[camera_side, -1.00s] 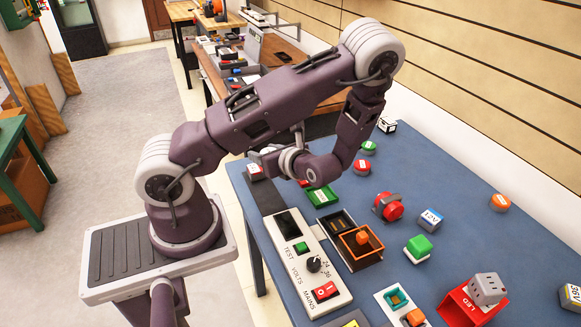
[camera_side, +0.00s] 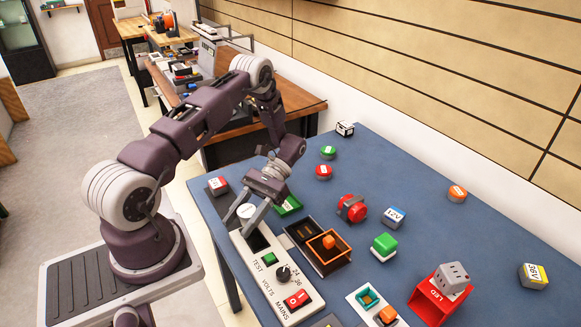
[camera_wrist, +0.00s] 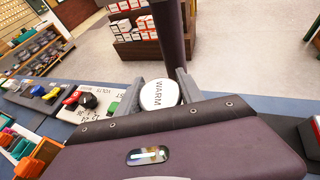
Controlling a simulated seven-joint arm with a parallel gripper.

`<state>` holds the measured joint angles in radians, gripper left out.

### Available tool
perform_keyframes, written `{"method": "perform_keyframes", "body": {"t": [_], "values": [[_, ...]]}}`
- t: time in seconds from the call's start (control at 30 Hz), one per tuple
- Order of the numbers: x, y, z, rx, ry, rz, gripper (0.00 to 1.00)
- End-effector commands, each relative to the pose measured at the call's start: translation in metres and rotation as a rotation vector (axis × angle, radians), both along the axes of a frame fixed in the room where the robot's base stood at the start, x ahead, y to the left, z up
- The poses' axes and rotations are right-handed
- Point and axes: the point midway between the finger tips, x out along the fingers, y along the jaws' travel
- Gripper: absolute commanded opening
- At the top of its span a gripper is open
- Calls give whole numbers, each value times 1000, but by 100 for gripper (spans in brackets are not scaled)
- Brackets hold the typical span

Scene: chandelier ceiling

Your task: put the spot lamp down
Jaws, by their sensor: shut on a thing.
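My gripper (camera_side: 245,216) points down and is shut on a white round lamp marked WARM (camera_wrist: 159,95), which I take as the spot lamp. The lamp also shows as a small white disc between the fingers in the side view (camera_side: 246,211). The fingers grip it on opposite sides. The gripper is over the far end of the white test panel (camera_side: 264,269), close above its black square. I cannot tell whether the lamp touches the panel or table.
A red LED bin (camera_side: 426,304) is at the near right. The blue table (camera_side: 430,180) has free room farther right.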

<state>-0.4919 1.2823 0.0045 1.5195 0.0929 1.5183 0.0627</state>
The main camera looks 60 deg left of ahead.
Motion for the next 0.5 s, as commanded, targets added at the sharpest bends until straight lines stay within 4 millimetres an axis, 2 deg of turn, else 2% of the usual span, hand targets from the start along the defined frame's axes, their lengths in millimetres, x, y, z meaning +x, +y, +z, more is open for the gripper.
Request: {"method": "perform_keyframes", "body": {"t": [0.03,0.13,0.27,0.37,0.5], "values": [[15,-6,-4,-2,0,146,2],[53,-17,-7,-1,1,442,2],[106,-16,-2,-1,2,794,2],[147,-3,8,0,2,1044,2],[201,31,27,2,1,1376,2]]}}
